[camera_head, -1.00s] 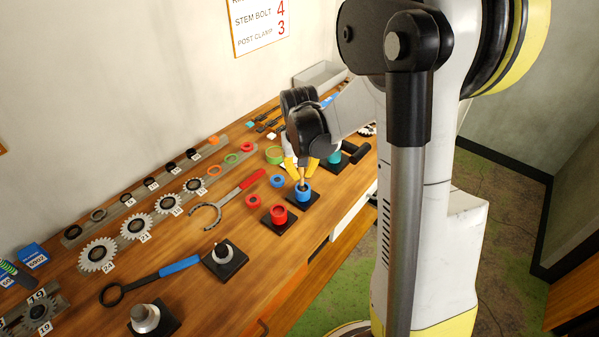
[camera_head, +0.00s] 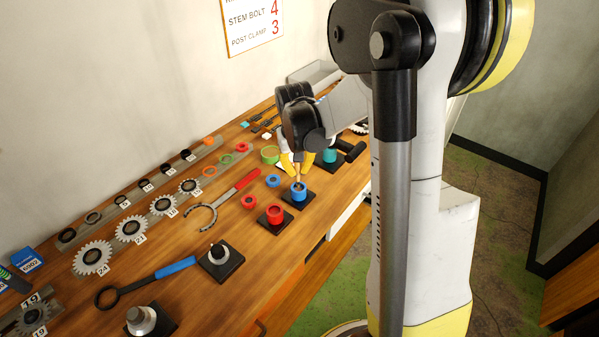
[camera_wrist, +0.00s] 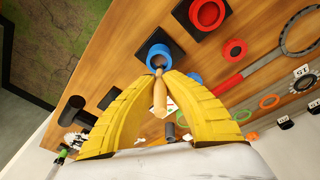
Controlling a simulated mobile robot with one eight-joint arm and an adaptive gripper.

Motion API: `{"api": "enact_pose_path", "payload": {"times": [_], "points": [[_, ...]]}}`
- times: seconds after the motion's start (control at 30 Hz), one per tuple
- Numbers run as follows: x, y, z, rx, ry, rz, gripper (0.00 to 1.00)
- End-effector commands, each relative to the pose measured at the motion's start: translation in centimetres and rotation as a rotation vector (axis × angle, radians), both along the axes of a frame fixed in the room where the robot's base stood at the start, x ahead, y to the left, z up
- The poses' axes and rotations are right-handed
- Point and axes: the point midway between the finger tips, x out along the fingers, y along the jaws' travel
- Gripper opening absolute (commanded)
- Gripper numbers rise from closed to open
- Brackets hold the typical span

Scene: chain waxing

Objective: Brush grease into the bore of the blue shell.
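The blue shell (camera_head: 299,193) stands upright on a black square base on the bench. In the wrist view its round bore faces the camera, and the blue rim (camera_wrist: 158,52) shows above my fingertips. My gripper (camera_head: 301,166) is directly above the shell, its yellow fingers pointing down. In the wrist view my gripper (camera_wrist: 160,76) is shut on a brush with a pale wooden handle (camera_wrist: 159,98). The brush's lower end is at the bore; how deep it reaches is hidden.
A red shell (camera_head: 275,215) on a black base stands nearby, with a teal shell (camera_head: 330,155) behind. Loose blue (camera_head: 272,180) and red (camera_head: 249,202) rings and a red-handled wrench (camera_head: 228,198) lie left. Gears (camera_head: 131,229) line the wall side.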

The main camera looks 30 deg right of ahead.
Motion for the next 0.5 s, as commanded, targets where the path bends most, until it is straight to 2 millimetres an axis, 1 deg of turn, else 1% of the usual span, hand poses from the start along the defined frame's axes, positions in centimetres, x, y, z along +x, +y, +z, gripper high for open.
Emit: {"api": "enact_pose_path", "payload": {"times": [0.33, 0.5], "points": [[-0.03, 0.04, 0.01, 0.0, 0.0, 0.0, 0.0], [-0.54, 0.44, -0.07, 0.0, 0.0, 0.001, 0.0]]}}
